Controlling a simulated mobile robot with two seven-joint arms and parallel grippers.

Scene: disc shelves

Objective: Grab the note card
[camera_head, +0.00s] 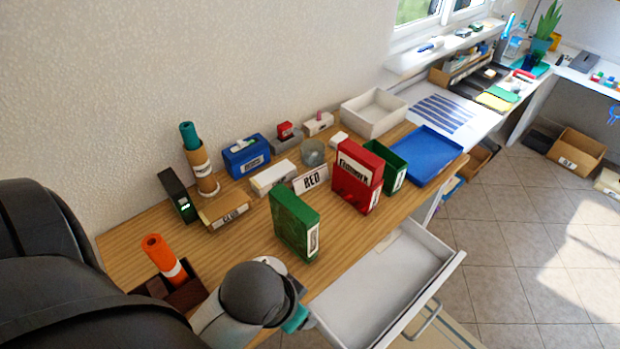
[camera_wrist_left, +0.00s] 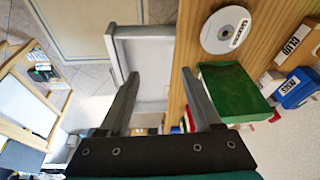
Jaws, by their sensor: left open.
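A white card reading RED (camera_head: 311,181) stands on the wooden desk, between the green box and the red box; it is the only card-like thing I can make out. My left gripper (camera_wrist_left: 162,85) is open and empty in the left wrist view. In the head view my left arm reaches in at the bottom, and its gripper is mostly hidden beyond the wrist, near the desk's front edge. It is apart from the RED card and nearer than the green box (camera_head: 295,222). The green box also shows in the wrist view (camera_wrist_left: 232,88). My right gripper is out of view.
A white drawer (camera_head: 385,295) stands open below the desk (camera_head: 237,225). A red box (camera_head: 357,178), another green box (camera_head: 386,165), a blue tray (camera_head: 428,155) and a white bin (camera_head: 372,112) stand on the desk. A labelled disc (camera_wrist_left: 225,30) lies beside the green box.

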